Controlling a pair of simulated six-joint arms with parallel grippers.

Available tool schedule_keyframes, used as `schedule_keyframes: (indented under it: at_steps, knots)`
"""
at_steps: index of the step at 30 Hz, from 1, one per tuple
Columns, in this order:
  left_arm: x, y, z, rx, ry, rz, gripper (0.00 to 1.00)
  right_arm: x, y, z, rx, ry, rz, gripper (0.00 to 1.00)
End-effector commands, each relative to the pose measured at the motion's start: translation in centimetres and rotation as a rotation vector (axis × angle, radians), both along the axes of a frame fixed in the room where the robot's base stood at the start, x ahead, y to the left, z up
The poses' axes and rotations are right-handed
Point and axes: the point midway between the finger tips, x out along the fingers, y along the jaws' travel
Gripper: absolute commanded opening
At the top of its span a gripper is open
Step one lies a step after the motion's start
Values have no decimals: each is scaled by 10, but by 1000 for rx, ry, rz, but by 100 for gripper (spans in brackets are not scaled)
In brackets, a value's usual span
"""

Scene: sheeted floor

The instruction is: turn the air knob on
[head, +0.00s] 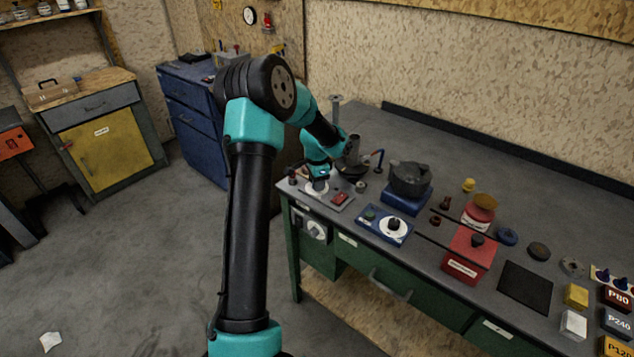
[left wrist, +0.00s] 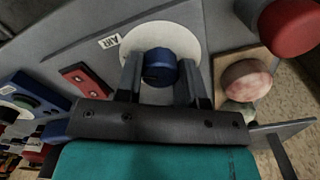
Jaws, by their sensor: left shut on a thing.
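The air knob (left wrist: 161,66) is a dark blue round knob on a white disc (left wrist: 184,37) with a label reading "AIR" beside it, in the left wrist view. The two fingers of my left gripper (left wrist: 160,74) stand on either side of the knob and are shut on it. In the head view my left gripper (head: 318,181) reaches down to the grey panel (head: 340,203) at the bench's near left corner. The gripper mostly hides the knob there. My right gripper is not in view.
A red switch (head: 340,198) sits on the same panel. A blue box with a white dial (head: 395,225), a dark round pot (head: 410,177) and a red box (head: 467,255) stand farther right. The back of the bench is mostly clear.

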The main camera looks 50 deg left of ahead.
Motion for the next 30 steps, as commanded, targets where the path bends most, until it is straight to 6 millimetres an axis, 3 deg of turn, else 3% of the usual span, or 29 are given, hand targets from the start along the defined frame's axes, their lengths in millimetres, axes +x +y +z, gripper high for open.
schedule_keyframes:
  at_steps: [8, 9, 16, 25, 30]
  knots:
    - [0, 0, 0, 1, 0, -2, 12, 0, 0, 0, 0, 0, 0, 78]
    - [0, 0, 0, 1, 0, -2, 38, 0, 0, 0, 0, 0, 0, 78]
    - [0, 0, 0, 1, 0, -1, 60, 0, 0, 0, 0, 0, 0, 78]
    - [0, 0, 1, 1, 0, 0, 61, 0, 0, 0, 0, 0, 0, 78]
    - [0, 0, 13, 1, -3, 0, 61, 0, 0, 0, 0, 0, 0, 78]
